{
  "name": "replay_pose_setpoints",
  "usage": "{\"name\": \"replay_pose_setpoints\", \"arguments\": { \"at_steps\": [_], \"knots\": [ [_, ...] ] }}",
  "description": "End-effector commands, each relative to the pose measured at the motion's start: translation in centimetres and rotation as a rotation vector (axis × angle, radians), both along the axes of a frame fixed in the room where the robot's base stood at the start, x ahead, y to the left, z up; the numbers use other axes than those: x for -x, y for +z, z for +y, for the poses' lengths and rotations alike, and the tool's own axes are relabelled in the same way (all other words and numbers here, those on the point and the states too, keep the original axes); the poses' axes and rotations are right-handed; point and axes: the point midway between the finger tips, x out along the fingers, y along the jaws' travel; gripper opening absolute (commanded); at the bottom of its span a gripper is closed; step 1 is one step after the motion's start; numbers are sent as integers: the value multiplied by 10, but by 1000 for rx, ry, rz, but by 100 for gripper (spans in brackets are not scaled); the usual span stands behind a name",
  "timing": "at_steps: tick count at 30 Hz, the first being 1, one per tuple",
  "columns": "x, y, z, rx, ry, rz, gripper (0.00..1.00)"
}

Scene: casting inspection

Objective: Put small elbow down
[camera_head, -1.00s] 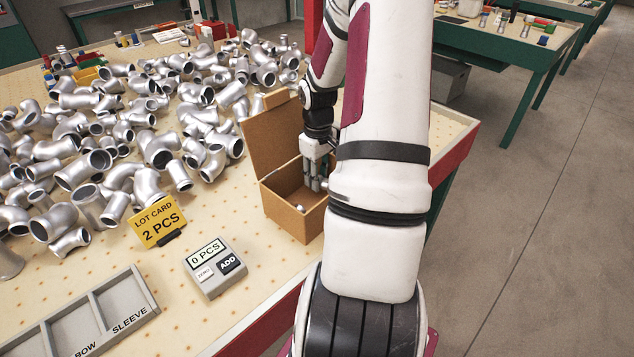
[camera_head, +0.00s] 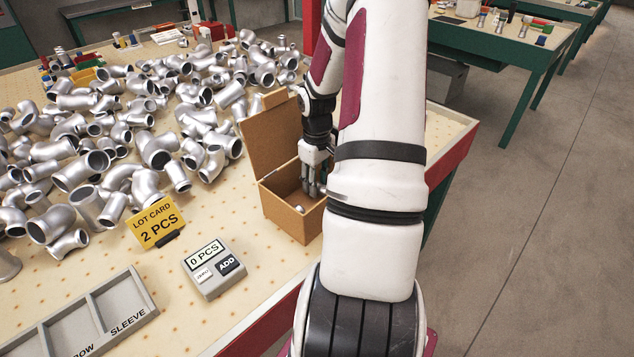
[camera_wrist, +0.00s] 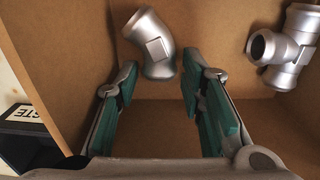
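A small silver elbow (camera_wrist: 152,42) lies inside the brown box in the wrist view, just beyond my fingertips. My gripper (camera_wrist: 158,78) is open, its two green-padded fingers apart with clear space between each pad and the elbow. A second silver fitting with several openings (camera_wrist: 284,48) lies at the right of the box. In the head view my gripper (camera_head: 313,190) reaches down into the open brown box (camera_head: 287,219). A bit of silver (camera_head: 299,208) shows inside it; my arm hides the box's right side.
Many silver fittings (camera_head: 80,170) crowd the table at left. A counter (camera_head: 214,268) reads 0 PCS. A grey divided tray (camera_head: 138,293) is at front left. The box's raised lid (camera_head: 270,135) stands behind my gripper.

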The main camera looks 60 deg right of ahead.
Motion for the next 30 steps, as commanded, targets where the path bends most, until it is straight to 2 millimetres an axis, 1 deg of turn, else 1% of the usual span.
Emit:
{"name": "replay_pose_setpoints", "arguments": {
  "at_steps": [5,9,15,18,21,26,29,30],
  "knots": [
    [0,31,-1,4,-2,-2,36],
    [0,62,-2,6,-1,-3,36],
    [0,97,0,3,-1,-1,36],
    [0,108,-1,3,0,0,36],
    [0,114,0,2,0,-1,36],
    [-1,119,1,3,2,1,36],
    [-6,130,13,17,14,5,36],
    [-10,138,23,28,22,8,36]
  ]
}}
